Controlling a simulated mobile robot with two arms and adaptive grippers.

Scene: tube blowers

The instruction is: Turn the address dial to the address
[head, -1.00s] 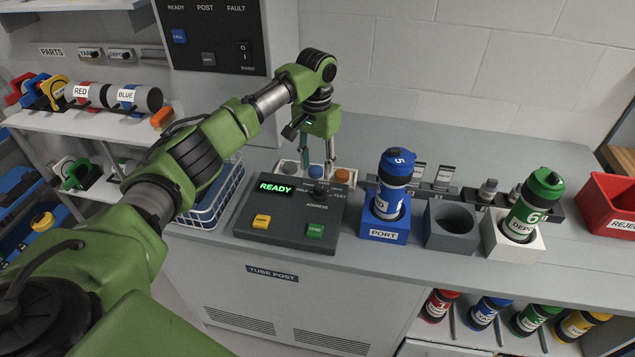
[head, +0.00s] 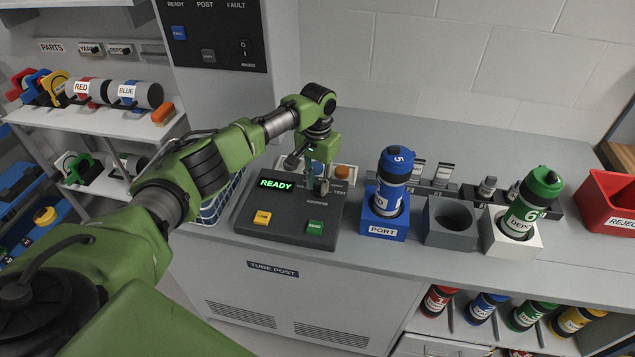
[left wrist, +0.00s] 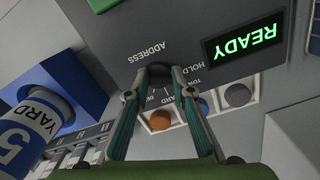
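My left gripper (head: 317,182) is down at the panel. In the left wrist view its fingers (left wrist: 158,76) lean in with the dial between their tips and appear closed on it. The panel display (head: 277,183) reads READY in green. A blue-capped carrier (head: 391,180) stands in the blue port, labelled YARD 5 (left wrist: 42,122). My right gripper is out of view.
To the right are an empty grey holder (head: 470,240), a green carrier (head: 530,205) in a white holder and a red reject bin (head: 600,205).

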